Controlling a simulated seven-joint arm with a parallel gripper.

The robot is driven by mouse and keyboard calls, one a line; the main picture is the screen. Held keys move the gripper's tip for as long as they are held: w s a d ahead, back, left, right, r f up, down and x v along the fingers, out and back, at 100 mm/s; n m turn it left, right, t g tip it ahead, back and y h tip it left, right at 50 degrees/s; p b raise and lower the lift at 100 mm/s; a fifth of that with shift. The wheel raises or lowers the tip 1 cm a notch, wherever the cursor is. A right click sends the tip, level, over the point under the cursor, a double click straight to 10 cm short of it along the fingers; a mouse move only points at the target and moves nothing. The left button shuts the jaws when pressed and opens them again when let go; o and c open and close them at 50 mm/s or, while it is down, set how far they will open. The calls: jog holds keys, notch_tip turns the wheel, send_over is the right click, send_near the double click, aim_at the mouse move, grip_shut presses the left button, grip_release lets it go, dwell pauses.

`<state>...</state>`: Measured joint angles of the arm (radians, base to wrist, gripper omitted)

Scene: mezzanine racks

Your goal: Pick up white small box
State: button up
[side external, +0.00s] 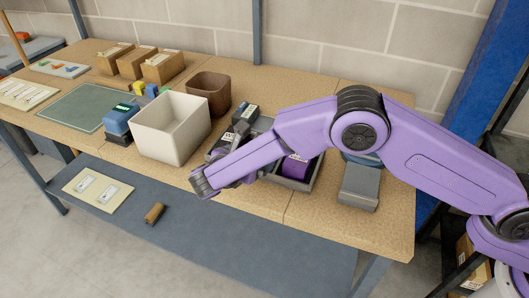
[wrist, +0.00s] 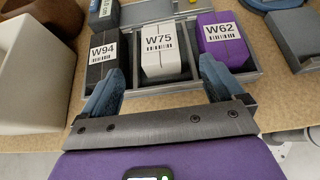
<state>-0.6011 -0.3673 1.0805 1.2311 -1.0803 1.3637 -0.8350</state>
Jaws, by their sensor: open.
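The white small box (wrist: 161,54) stands in the middle compartment of a grey divided tray (wrist: 196,83) in the wrist view and bears the label W75. My gripper (wrist: 158,78) is open, its two blue fingers spread to either side of the near end of the white box. I cannot tell how far above the box they are. In the side view my gripper (side external: 238,118) is by the tray (side external: 300,184); my arm covers much of the tray, and the white box is hidden there.
A dark box W94 (wrist: 101,57) and a purple box W62 (wrist: 220,41) flank the white box, with dividers between. A large cream bin (side external: 165,140) and a brown bin (side external: 208,95) stand left of the tray. A grey device (side external: 360,183) stands to its right.

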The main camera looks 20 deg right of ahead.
jog(key=shift+x, duration=4.1)
jog(key=c, duration=1.1)
